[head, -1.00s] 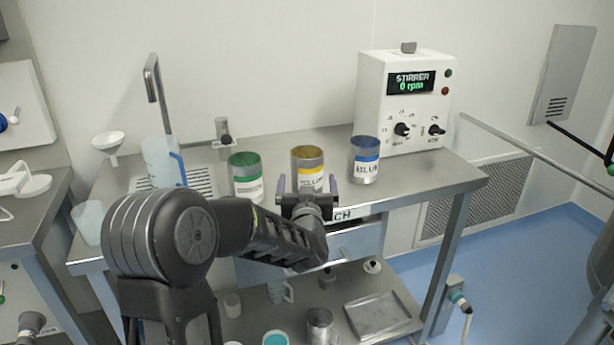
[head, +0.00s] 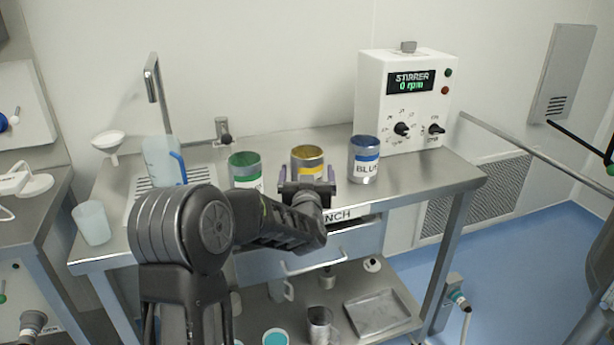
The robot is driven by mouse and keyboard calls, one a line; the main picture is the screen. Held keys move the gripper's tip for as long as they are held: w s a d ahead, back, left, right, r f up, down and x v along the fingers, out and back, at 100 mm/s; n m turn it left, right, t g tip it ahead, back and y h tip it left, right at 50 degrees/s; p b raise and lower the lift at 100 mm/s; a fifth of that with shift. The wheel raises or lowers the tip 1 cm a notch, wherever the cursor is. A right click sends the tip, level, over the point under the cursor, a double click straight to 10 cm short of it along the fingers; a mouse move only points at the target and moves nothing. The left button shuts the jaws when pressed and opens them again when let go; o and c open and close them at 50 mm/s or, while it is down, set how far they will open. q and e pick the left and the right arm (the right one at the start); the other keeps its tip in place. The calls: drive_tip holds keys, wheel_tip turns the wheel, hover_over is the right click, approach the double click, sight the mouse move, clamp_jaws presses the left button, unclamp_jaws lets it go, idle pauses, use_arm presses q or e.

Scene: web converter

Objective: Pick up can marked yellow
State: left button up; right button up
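The can with the yellow band (head: 307,158) stands upright on the steel bench, between the green can (head: 244,168) and the blue can (head: 364,160). My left gripper (head: 307,174) is at the near side of the yellow can. Its fingers are apart, one to the left and one to the right of the can's lower part, and they look open. The gripper body hides the can's base and most of its label. I cannot tell whether the fingers touch the can. My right gripper is not in view.
The white stirrer box (head: 403,103) stands at the back right of the bench (head: 430,178). A clear jug (head: 160,160), a funnel (head: 108,142) and a beaker (head: 93,222) stand at the left. A drawer handle (head: 318,264) sticks out below the bench top.

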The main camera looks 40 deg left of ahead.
use_arm(q)
drive_tip(key=shift+r, duration=0.1)
drive_tip(key=c, duration=1.9)
drive_tip(key=shift+o, duration=0.2)
wheel_tip(320, 180, up, 10)
drive_tip(key=p, duration=0.1)
